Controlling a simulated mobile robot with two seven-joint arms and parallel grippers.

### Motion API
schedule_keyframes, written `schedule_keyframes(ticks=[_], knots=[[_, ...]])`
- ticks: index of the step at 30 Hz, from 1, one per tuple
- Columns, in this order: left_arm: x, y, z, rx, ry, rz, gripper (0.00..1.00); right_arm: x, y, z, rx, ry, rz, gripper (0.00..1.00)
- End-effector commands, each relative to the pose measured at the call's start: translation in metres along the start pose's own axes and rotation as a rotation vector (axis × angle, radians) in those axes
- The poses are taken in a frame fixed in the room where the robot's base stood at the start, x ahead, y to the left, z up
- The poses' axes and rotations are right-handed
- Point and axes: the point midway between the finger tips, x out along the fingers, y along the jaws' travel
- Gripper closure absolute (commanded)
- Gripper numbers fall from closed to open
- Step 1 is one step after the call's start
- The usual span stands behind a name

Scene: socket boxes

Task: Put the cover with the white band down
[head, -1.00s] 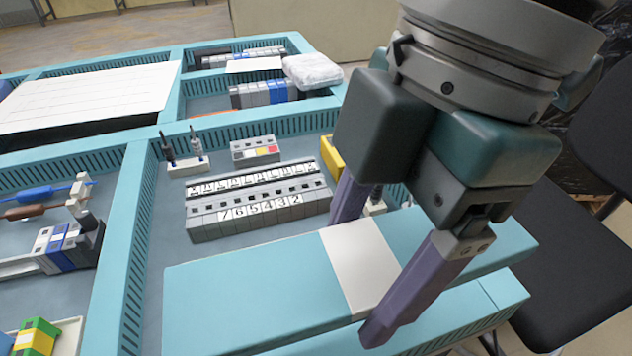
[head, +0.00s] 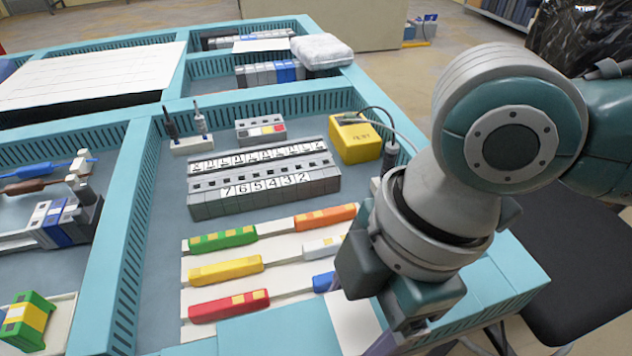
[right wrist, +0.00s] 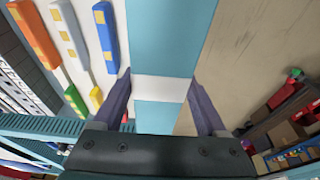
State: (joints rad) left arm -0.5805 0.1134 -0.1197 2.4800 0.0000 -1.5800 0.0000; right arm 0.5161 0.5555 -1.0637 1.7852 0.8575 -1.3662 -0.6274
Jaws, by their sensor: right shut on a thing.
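The teal cover with the white band (head: 262,332) shows at the bottom of the head view, its lower part cut off by the frame edge. Its white band (head: 350,318) is partly behind my right arm. In the right wrist view the band (right wrist: 160,89) lies between the two purple fingers of my right gripper (right wrist: 159,84), which is shut across the cover's width. In the head view the fingers are mostly hidden behind the gripper body or out of frame. My left gripper is not in view.
Beside the cover, coloured blocks in green, yellow, red (head: 229,305), orange, white and blue lie on white strips. Behind them stand a grey numbered socket row (head: 265,180) and a yellow box (head: 355,140) with cables. Teal slotted walls (head: 120,250) divide the compartments.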

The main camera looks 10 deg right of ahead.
Motion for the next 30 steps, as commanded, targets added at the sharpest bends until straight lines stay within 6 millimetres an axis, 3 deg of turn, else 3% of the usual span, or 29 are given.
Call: schedule_keyframes(ticks=[16,17,23,30], knots=[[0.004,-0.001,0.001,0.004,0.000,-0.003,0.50,0.011,0.000,0.003,0.000,0.000,0.001,1.00],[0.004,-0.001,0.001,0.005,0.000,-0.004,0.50,0.011,0.000,0.003,0.000,0.000,0.001,0.24],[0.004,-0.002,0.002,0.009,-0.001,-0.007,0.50,0.011,0.000,0.003,0.000,0.000,0.000,0.02],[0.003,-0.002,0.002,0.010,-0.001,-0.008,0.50,0.011,0.000,0.003,0.000,0.000,0.000,0.00]])
